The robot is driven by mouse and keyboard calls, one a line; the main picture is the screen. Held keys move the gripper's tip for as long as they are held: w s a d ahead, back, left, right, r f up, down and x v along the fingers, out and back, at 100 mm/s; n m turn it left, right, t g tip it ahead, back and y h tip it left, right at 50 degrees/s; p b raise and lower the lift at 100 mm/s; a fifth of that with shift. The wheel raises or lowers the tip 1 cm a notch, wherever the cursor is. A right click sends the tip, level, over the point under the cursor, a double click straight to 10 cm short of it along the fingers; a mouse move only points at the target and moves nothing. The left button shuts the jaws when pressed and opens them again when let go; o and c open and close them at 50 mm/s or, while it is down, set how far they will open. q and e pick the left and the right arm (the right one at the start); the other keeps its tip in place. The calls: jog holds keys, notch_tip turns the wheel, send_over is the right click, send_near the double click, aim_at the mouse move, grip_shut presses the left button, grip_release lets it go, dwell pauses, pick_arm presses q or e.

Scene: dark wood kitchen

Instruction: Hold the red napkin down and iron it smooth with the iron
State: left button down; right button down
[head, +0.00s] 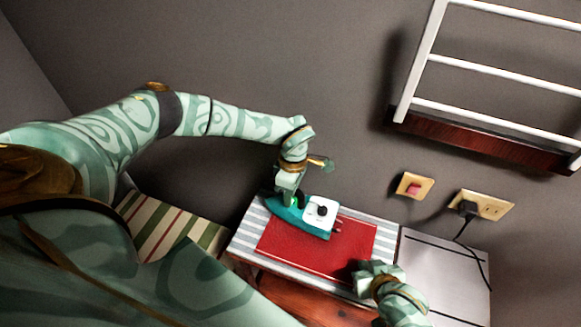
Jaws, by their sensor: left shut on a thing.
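The red napkin (303,253) lies flat on a striped grey and white top (251,219). The teal and white iron (316,228) is over the napkin's upper middle; I cannot tell whether its sole touches the cloth. My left gripper (288,200) is shut on the iron at its left end. My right gripper (366,279) is at the napkin's lower right corner, low over the cloth. Its fingertips are hard to make out, so I cannot tell if it is open or touching. Part of that corner is hidden by it.
A plug with a black cord sits in a wall socket (495,207), with a red switch (413,187) to its left. A pale surface (430,262) adjoins on the right. A white rack (485,72) hangs above right. A striped cloth (160,228) is at left.

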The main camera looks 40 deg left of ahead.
aim_at(304, 209)
pick_arm(q)
jog(key=shift+d+f, duration=0.1)
jog(key=shift+f, duration=0.45)
pick_arm(e)
jog(key=shift+d+f, duration=0.1)
jog(key=shift+f, duration=0.05)
dwell(0.5)
jog(key=shift+s, duration=0.1)
